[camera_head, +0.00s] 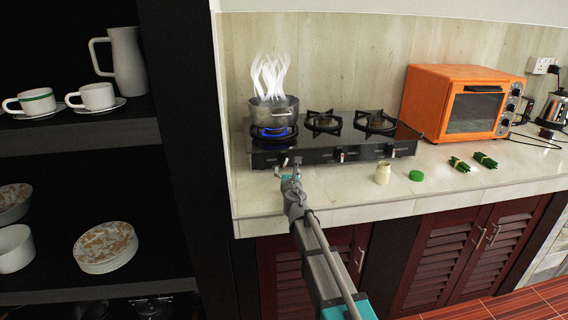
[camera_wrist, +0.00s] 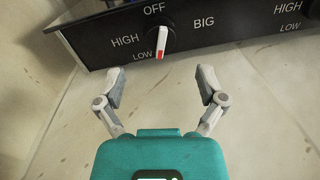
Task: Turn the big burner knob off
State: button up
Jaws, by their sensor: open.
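The big burner knob (camera_wrist: 161,42) is white with a red mark at its lower end, beside the word LOW. OFF is printed above it, HIGH and LOW to its left, and BIG to its right on the black stove front (camera_wrist: 220,35). In the head view, the stove (camera_head: 320,155) has a blue flame (camera_head: 272,132) under a steaming pot (camera_head: 274,112) on the left burner. My gripper (camera_wrist: 160,84) is open and empty. Its fingers are spread to both sides of the knob's line, a little short of the knob and apart from it. It also shows in the head view (camera_head: 289,166), in front of the stove's left end.
Two more knobs are on the stove front, one in the middle (camera_head: 340,155). An orange oven (camera_head: 425,100) stands behind. A dark shelf (camera_head: 178,130) borders the left.

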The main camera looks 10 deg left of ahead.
aim_at(285, 163)
jog(key=x, duration=0.6)
jog(key=shift+w, duration=0.25)
jog(key=c, duration=1.1)
jog(key=shift+a, duration=0.35)
jog(key=shift+c, duration=0.3)
jog(key=shift+d, duration=0.2)
